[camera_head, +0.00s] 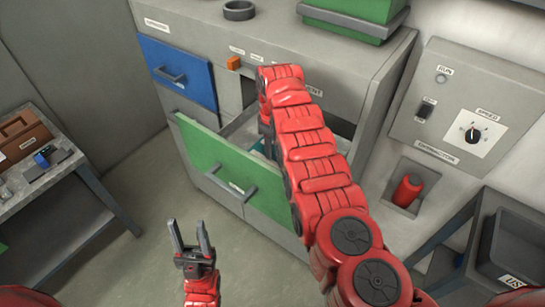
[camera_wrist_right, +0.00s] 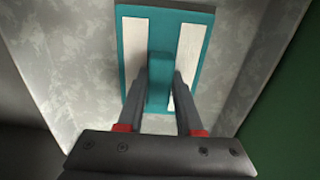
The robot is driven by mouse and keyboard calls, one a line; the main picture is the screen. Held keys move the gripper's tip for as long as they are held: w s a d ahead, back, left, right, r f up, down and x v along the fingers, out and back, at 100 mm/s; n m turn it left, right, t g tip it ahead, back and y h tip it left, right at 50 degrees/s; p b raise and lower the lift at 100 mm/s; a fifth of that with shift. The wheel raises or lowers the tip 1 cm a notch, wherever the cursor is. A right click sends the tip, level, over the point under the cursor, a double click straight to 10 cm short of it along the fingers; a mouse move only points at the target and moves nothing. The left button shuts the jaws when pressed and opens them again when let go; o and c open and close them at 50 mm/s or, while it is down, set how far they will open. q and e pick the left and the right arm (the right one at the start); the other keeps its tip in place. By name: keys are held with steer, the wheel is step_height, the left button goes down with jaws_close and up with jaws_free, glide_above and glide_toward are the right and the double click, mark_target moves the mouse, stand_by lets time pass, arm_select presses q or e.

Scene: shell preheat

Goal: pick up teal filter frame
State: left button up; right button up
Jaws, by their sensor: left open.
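The teal filter frame (camera_wrist_right: 160,14) lies over the grey drawer floor in the right wrist view, with a pale panel on each side of a raised teal middle bar. My right gripper (camera_wrist_right: 160,78) has one finger on each side of that bar, and the bar fills the space between the fingers, which look shut on it. In the head view the right arm reaches into the open green drawer (camera_head: 232,170); only a sliver of teal shows there, and the fingertips are hidden. My left gripper (camera_head: 190,237) is open and empty above the floor.
A workbench (camera_head: 50,180) stands at left, a dark bin (camera_head: 510,250) at right. The drawer walls are close around my right gripper.

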jaws_close()
steer(key=shift+r, duration=0.15)
